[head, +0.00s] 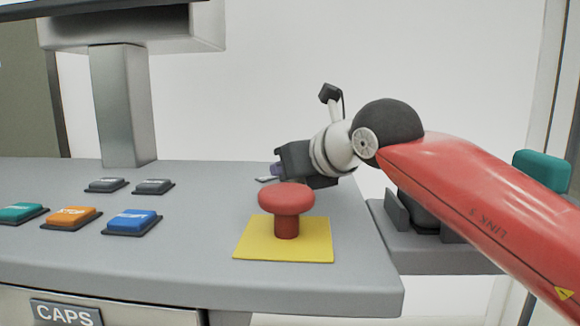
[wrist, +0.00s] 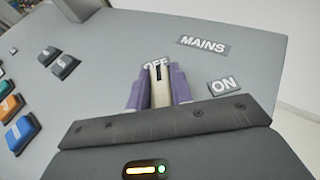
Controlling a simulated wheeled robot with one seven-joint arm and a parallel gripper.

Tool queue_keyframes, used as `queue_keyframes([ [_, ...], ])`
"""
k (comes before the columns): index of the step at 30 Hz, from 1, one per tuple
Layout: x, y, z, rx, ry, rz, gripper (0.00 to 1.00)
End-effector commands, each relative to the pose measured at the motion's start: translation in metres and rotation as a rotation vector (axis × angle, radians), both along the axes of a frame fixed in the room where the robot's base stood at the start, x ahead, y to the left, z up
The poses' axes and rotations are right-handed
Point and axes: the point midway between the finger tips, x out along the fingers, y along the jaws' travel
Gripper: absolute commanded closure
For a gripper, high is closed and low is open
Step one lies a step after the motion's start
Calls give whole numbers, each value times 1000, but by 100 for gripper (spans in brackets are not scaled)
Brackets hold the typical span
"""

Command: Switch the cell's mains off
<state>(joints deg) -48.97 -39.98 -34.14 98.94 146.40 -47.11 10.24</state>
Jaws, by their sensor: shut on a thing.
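The mains switch handle (wrist: 160,88) is a pale beige bar with a dark slot, seen in the wrist view between the purple fingers of my gripper (wrist: 159,82). My gripper is shut on it. The handle's far end lies at the OFF label (wrist: 154,64) and partly covers it. The ON label (wrist: 223,86) lies to the right, and the MAINS label (wrist: 204,46) is farther up. In the head view my gripper (head: 275,170) is low over the console, behind the red button, and the handle is hard to make out there.
A red mushroom button (head: 286,198) on a yellow plate (head: 285,248) stands in front of my gripper on the grey console (head: 190,270). Teal (head: 20,212), orange (head: 68,217), blue (head: 132,221) and dark grey buttons lie to the left. A screen post (head: 122,105) rises behind.

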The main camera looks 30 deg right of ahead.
Motion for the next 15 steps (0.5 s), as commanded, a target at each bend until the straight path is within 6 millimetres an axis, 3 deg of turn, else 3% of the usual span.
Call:
queue_keyframes([
  [14, 0, 0, 1, 1, -1, 14, 100],
  [15, 0, 0, 1, 1, -1, 14, 77],
])
